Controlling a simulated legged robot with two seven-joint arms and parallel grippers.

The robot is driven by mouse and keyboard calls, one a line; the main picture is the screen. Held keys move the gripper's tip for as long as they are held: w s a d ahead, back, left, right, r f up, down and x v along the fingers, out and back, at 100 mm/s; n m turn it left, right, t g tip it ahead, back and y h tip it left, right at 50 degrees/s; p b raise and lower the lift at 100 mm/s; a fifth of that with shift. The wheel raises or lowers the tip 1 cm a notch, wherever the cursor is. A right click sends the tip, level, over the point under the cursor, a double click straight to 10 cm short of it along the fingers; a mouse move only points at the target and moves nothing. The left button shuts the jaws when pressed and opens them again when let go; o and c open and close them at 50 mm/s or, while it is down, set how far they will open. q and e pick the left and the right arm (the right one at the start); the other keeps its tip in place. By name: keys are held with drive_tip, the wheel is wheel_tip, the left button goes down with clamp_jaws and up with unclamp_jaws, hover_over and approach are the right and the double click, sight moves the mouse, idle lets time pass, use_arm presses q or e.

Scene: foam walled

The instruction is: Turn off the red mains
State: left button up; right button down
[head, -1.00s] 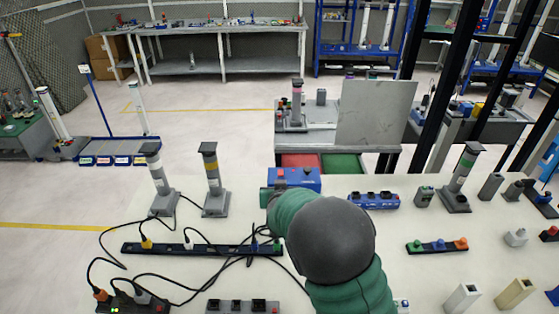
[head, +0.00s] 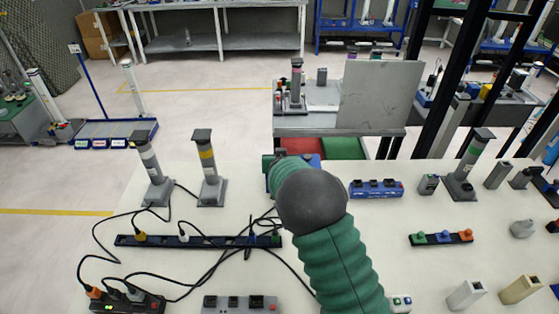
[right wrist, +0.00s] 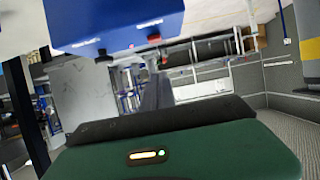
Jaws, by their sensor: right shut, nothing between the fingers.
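A blue box (head: 314,162) stands at the far edge of the white table in the head view, mostly hidden behind my right arm. The right wrist view shows the blue box (right wrist: 115,20) close up and tilted, with a red knob (right wrist: 153,38) and a dark knob (right wrist: 102,55) on its edge. I cannot tell for certain that the red knob is the red mains. My right gripper (right wrist: 157,88) is shut and empty, just below the box in that picture; contact with the knob is not visible. In the head view its fingers are hidden by the arm. My left gripper is out of view.
Black power strips (head: 205,241) with tangled cables lie left of my arm. Two grey posts (head: 208,165) stand behind them. A blue switch block (head: 376,188) and a strip of coloured knobs (head: 441,238) lie to the right. A grey panel (head: 380,95) stands beyond the table.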

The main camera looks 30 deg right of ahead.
drive_tip(key=x, duration=0.3)
drive_tip(key=shift+d+f, duration=0.15)
drive_tip(key=shift+f, duration=0.25)
drive_tip(key=shift+s+a+f, duration=0.1)
drive_tip(key=shift+a+f, duration=0.2)
drive_tip(key=shift+f, duration=0.3)
drive_tip(key=shift+a+f, duration=0.3)
drive_tip(key=shift+f, duration=0.3)
drive_tip(key=shift+s+a+f, duration=0.1)
drive_tip(key=shift+a+f, duration=0.15)
drive_tip(key=shift+d+f, duration=0.1)
drive_tip(key=shift+d, duration=0.2)
drive_tip(key=shift+s+d+f, duration=0.1)
drive_tip(key=shift+f, duration=0.25)
drive_tip(key=shift+s+f+b, duration=0.15)
drive_tip(key=shift+b, duration=0.2)
drive_tip(key=shift+a, duration=0.35)
drive_tip(key=shift+d+r+p, duration=0.15)
drive_tip(key=shift+r+p, duration=0.55)
drive_tip(key=shift+r, duration=0.1)
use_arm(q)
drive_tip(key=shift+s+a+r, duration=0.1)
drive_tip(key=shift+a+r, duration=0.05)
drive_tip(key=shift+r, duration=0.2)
use_arm(e)
drive_tip(key=shift+r, duration=0.1)
drive_tip(key=shift+r, duration=0.15)
